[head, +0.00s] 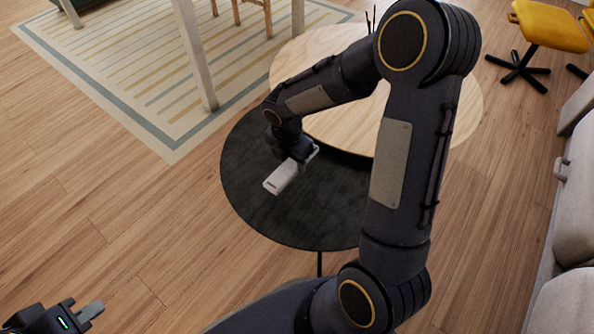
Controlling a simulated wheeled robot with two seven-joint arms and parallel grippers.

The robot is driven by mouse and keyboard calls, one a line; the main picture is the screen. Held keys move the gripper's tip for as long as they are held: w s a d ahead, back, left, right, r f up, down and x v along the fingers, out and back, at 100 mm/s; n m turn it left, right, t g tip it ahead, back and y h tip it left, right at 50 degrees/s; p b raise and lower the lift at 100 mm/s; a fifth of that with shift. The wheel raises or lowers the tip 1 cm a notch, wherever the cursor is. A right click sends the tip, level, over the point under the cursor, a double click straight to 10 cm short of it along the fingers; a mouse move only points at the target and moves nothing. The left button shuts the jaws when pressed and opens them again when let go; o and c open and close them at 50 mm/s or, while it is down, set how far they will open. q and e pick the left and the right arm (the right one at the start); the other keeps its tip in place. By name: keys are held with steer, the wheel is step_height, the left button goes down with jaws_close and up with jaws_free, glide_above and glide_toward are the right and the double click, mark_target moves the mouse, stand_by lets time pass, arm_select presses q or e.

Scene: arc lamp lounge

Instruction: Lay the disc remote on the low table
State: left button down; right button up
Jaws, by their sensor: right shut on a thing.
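The remote (281,180) is a pale grey, slim bar with a dark mark near its near end. My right gripper (300,161) is shut on its far end, and the gripper and arm hide part of it. The remote appears over the dark round table (290,222); I cannot tell whether it touches the top. A light wood round table (440,120) overlaps the dark one behind, partly hidden by my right arm. My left gripper (90,311) is at the lower left corner, over the floor and away from the tables; its finger opening cannot be made out.
A striped rug (110,62) with table or chair legs lies at the upper left. A yellow chair (548,28) stands at the upper right, and a grey sofa (572,225) runs along the right edge. The dark table's front and left top is bare. Wood floor is open at left.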

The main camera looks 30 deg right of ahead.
steer(key=f, duration=0.1)
steer(key=w+d+f, duration=0.1)
steer(key=d+f+b, duration=0.1)
steer(key=shift+w+f, duration=0.15)
steer(key=shift+w, duration=0.2)
steer(key=shift+w+d+f+b, duration=0.15)
steer(key=shift+f+b, duration=0.3)
steer(key=shift+f, duration=0.45)
steer(key=shift+w+d+f+b, duration=0.1)
steer(key=shift+f+b, duration=0.3)
steer(key=shift+f, duration=0.45)
steer(key=shift+f, duration=0.1)
steer(key=shift+s+f, duration=0.1)
steer(key=shift+f, duration=0.05)
steer(key=o, duration=1.1)
steer(key=shift+c, duration=0.2)
